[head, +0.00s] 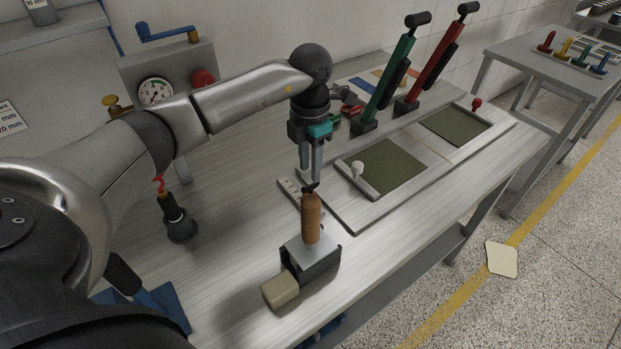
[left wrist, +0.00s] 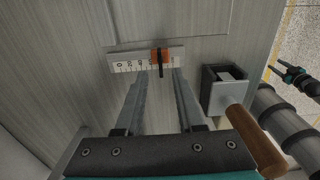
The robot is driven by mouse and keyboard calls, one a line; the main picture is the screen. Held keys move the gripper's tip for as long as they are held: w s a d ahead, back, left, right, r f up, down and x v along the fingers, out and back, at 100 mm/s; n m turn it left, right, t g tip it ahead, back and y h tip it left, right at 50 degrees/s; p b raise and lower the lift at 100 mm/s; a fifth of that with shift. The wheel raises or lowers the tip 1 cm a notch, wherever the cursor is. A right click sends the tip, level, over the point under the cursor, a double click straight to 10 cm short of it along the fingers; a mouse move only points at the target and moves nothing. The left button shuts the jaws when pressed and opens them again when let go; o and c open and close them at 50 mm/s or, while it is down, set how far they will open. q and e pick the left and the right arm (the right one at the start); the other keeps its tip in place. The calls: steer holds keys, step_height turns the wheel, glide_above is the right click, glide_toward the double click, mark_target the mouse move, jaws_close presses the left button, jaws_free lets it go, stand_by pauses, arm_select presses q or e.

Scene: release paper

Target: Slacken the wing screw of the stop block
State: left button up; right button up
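In the left wrist view the stop block (left wrist: 160,55) is a small orange piece on a white scale strip (left wrist: 128,62). Its wing screw (left wrist: 160,69) is a thin dark piece on the block's near side. My left gripper (left wrist: 166,74) has its two fingers apart, with the screw showing in the gap between the tips. I cannot tell whether they touch. In the head view my left gripper (head: 311,181) points down over the bench, and the scale strip (head: 288,189) is partly hidden beside it. What seems to be my right gripper (left wrist: 288,74) shows small at the wrist view's right edge.
A brown-handled tool (head: 311,220) stands in a dark holder (head: 325,262) close to my left gripper. A beige block (head: 280,290) lies against the holder. Behind are a green-padded fixture (head: 350,222) and a green and a red lever (head: 438,66). Bare bench lies left of the holder.

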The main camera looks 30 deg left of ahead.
mark_target(311, 183)
arm_select(q)
steer(key=shift+f, duration=1.95)
steer(key=shift+c, duration=0.4)
jaws_close()
